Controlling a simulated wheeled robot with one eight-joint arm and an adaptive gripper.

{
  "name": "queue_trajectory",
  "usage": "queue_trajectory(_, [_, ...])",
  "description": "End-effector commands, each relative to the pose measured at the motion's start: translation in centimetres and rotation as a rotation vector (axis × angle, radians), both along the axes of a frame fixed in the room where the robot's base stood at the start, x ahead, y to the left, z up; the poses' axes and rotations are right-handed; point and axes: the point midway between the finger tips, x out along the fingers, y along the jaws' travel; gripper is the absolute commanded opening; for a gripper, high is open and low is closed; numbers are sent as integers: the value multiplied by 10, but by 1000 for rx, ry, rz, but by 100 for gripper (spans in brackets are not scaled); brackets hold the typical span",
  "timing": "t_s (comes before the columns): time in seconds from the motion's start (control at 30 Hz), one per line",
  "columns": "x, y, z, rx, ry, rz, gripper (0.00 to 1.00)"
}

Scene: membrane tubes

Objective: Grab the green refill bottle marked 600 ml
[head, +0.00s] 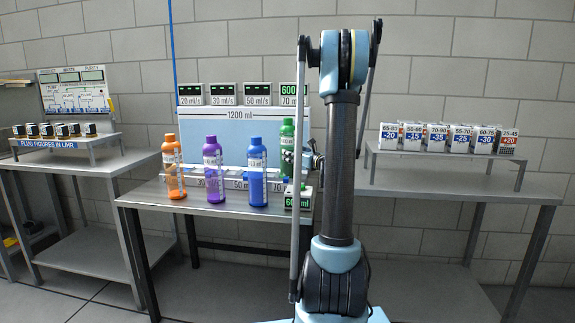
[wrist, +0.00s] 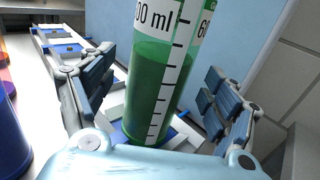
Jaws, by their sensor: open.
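The green bottle (head: 287,135) stands upright at the right end of the middle table in the head view, its right side close to my gripper. In the wrist view, the green bottle (wrist: 158,85) stands between the two fingers of my gripper (wrist: 160,92). Its label ends in "00 ml"; the first digit is cut off. Both fingers are open, with visible gaps to the bottle on each side. In the head view my arm hides most of the gripper.
Orange (head: 173,168), purple (head: 213,170) and blue (head: 257,172) bottles stand left of the green one. A small block marked 600 ml (head: 298,198) sits in front of it. A light-blue 1200 ml panel (head: 225,140) rises behind. A rack of marked boxes (head: 440,158) is at right.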

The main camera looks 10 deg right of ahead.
Motion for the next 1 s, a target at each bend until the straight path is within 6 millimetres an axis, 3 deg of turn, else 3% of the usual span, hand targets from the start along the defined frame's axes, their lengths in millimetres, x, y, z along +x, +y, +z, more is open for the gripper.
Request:
queue_trajectory(0.23, [35,18,0,-2,0,3,80])
queue_trajectory(0.47, [47,24,-1,-2,0,2,80])
queue_trajectory(0.8, [85,42,-3,-3,0,2,80])
queue_trajectory(1.0, [88,44,-3,-3,0,1,80])
